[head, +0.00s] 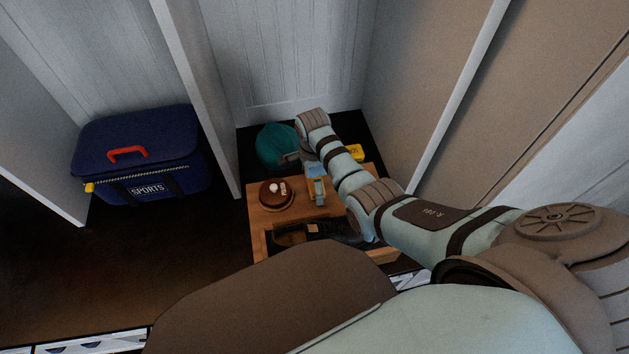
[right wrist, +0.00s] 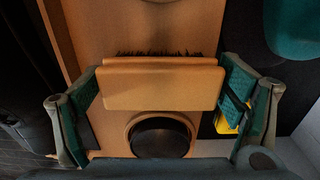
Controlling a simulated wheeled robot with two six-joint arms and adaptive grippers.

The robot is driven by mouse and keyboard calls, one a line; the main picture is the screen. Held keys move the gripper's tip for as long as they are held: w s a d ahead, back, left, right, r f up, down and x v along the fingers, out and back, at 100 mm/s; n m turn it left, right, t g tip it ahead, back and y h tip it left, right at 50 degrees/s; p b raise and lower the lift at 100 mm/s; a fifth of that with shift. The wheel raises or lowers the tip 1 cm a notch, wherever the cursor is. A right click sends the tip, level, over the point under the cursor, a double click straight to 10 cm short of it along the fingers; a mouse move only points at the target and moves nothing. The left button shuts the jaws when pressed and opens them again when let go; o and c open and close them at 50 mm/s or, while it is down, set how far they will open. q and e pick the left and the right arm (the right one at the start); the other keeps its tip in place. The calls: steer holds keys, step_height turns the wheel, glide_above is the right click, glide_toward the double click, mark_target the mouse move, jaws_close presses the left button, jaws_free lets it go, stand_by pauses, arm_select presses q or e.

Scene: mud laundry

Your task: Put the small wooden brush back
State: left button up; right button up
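The small wooden brush (right wrist: 160,87) fills the space between the fingers of my right gripper (right wrist: 160,82) in the right wrist view. Its flat back faces the camera and dark bristles show along its far edge. Both teal finger pads meet the brush's two ends. In the head view my right gripper (head: 317,182) is low over the wooden tray (head: 257,238), and the brush is hard to make out. I cannot tell whether the brush touches the tray. My left gripper does not show.
A round dark tin (right wrist: 160,137) sits close beside the brush. The tray also bears a round brown item (head: 276,195) and dark shoes (head: 320,232). A teal bag (head: 275,145) and a yellow item (head: 354,152) lie behind. Upright panels flank the cubby; a blue sports bag (head: 140,150) stands left.

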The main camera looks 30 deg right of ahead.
steer(key=shift+o, duration=0.2)
step_height(320, 180, up, 12)
steer(key=p, duration=0.5)
steer(key=shift+r, duration=0.2)
steer(key=shift+a, duration=0.1)
